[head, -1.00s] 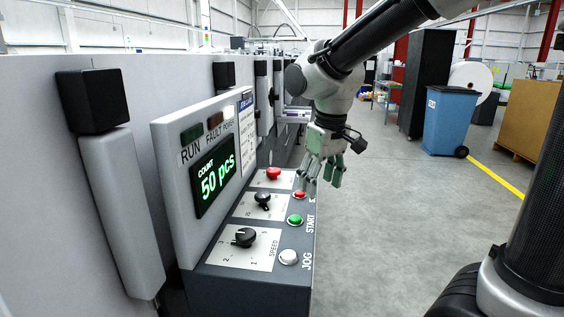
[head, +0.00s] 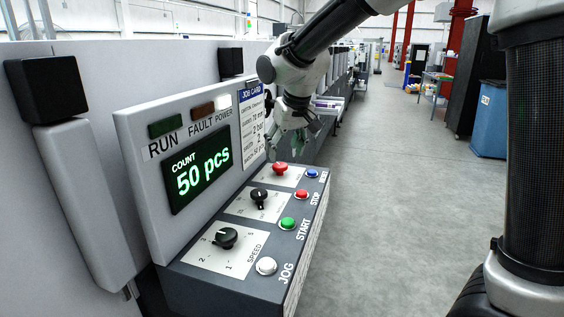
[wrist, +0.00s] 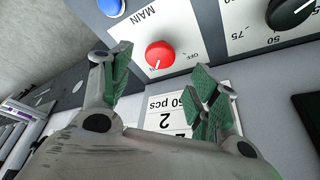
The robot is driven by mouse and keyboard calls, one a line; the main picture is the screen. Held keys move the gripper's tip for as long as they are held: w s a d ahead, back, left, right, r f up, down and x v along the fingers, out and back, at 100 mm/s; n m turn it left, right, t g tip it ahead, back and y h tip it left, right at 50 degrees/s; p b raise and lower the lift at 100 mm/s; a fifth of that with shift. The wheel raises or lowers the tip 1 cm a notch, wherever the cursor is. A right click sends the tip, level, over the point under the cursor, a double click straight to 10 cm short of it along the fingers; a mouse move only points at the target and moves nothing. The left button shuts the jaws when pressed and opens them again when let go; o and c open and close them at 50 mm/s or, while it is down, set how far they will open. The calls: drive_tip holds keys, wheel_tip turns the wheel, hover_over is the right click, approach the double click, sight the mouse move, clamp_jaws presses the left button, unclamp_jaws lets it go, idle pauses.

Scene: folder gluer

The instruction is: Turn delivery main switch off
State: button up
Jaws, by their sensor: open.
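The main switch is a red knob (wrist: 160,54) on a white plate marked MAIN and OFF. It also shows in the head view (head: 280,168), at the far end of the sloping control panel. A white pointer line on the knob shows near its lower left in the wrist view. My gripper (head: 290,148) is above the far end of the panel, close to the knob. In the wrist view my gripper (wrist: 165,76) is open and empty, its green-padded fingers on either side of the knob, nearer the camera. I cannot see any contact.
A blue button (head: 312,174), red STOP (head: 302,194), green START (head: 288,223) and white JOG button (head: 266,266) line the panel's right edge. Two black knobs (head: 259,197) (head: 225,238) are nearer. The display (head: 197,172) reads 50 pcs. The aisle at right is clear.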

sight(280, 165)
drive_tip(key=x, duration=0.5)
drive_tip(key=shift+w+f, duration=0.15)
drive_tip(key=shift+f, duration=0.25)
drive_tip(key=c, duration=1)
